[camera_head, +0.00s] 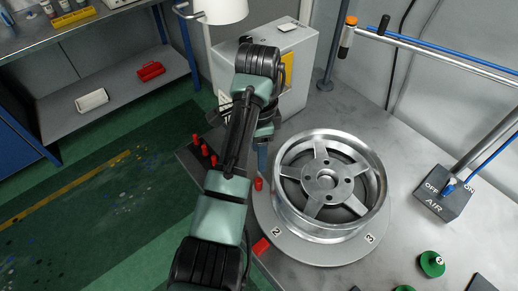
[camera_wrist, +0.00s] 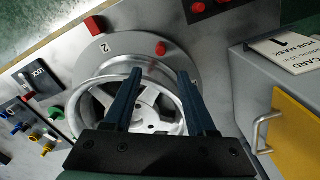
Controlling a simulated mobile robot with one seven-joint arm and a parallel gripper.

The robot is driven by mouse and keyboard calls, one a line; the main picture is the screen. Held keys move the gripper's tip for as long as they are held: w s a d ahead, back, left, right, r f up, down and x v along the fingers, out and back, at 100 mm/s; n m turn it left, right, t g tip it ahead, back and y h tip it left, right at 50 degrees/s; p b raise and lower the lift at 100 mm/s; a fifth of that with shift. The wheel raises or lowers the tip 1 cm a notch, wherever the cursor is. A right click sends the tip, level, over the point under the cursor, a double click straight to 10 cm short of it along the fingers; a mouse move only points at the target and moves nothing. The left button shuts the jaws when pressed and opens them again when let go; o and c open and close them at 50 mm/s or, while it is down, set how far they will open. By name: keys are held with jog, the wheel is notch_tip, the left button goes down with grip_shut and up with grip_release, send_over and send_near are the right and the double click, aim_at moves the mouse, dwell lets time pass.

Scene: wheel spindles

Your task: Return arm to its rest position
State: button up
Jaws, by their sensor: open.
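My arm (camera_head: 229,165) reaches up from the bottom of the head view and bends over at its elbow. My gripper (camera_wrist: 160,74) is open and empty, with its two dark blue fingers apart. In the wrist view the fingers show in front of the silver wheel (camera_wrist: 108,97); I cannot tell the exact gap, but they hold nothing. In the head view the arm mostly hides the gripper, and a bit of blue finger shows left of the wheel (camera_head: 292,222). The wheel lies flat on a round grey numbered plate (camera_head: 318,257).
Several red pegs (camera_head: 205,150) stand left of my arm. A grey cabinet (camera_head: 303,60) stands behind. An air box (camera_head: 443,194) and green knobs (camera_head: 432,264) are at right.

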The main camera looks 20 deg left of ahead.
dwell(0.4)
jog(key=w+d+r+n+t, duration=0.2)
jog(key=w+d+r+t, duration=0.5)
jog(key=w+r, duration=0.4)
jog(key=d+r+n+t, duration=0.4)
jog(key=r+t, duration=0.5)
jog(key=r, duration=0.9)
jog(key=s+d+r+n+t, duration=0.2)
jog(key=s+r+t, duration=0.3)
jog(key=s+r, duration=0.5)
jog(key=s+d+r+n+t, duration=0.2)
jog(key=s+r+t, duration=0.4)
jog(key=s+r, duration=0.4)
notch_tip(320, 180, up, 4)
jog(key=shift+d+r+n, duration=0.25)
jog(key=shift+d+n, duration=0.05)
jog(key=shift+d, duration=0.35)
jog(key=shift+s+r+t, duration=0.15)
jog(key=shift+s+t, duration=0.15)
jog(key=shift+c, duration=0.6)
jog(key=shift+y, duration=0.3)
